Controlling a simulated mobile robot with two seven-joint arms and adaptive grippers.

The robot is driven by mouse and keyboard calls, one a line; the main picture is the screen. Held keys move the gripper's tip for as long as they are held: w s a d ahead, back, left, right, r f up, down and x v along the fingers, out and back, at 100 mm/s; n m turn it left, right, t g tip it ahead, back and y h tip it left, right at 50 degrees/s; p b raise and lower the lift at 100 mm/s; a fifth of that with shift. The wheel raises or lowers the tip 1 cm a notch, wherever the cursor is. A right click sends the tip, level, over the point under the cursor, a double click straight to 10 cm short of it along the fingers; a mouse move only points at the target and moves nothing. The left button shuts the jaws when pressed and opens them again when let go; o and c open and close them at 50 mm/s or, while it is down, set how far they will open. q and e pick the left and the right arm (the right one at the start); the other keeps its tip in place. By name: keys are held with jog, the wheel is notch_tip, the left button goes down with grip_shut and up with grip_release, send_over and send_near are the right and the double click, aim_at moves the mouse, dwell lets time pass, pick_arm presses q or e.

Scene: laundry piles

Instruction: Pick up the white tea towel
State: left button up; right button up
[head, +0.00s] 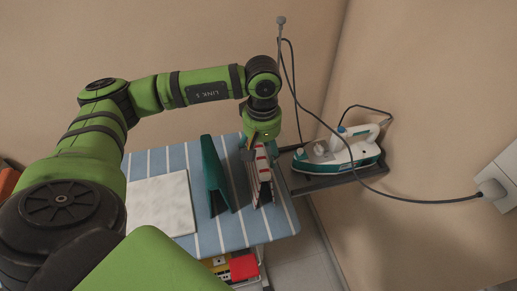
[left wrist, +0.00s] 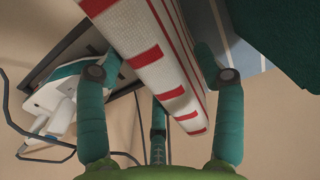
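The white tea towel (head: 260,172), with red bands and stripes, stands folded like a narrow tent near the right end of the blue striped ironing board (head: 234,232). My left gripper (head: 262,147) is above it, pointing down. In the left wrist view, the towel (left wrist: 150,62) lies between the spread green fingers of the left gripper (left wrist: 160,75). The fingers stand apart on either side of it; I cannot tell whether they touch the cloth. My right gripper is not in view.
A dark green folded cloth (head: 214,176) stands close to the left of the towel. A flat white cloth (head: 160,203) lies further left. A corded iron (head: 340,152) sits on a dark rest (head: 322,182) just right of the towel. Its cable (head: 345,150) crosses to a wall plug.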

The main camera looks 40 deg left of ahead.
pick_arm(q)
jog(key=c, duration=0.8)
jog(key=shift+o, duration=0.2)
jog(key=shift+r, duration=0.1)
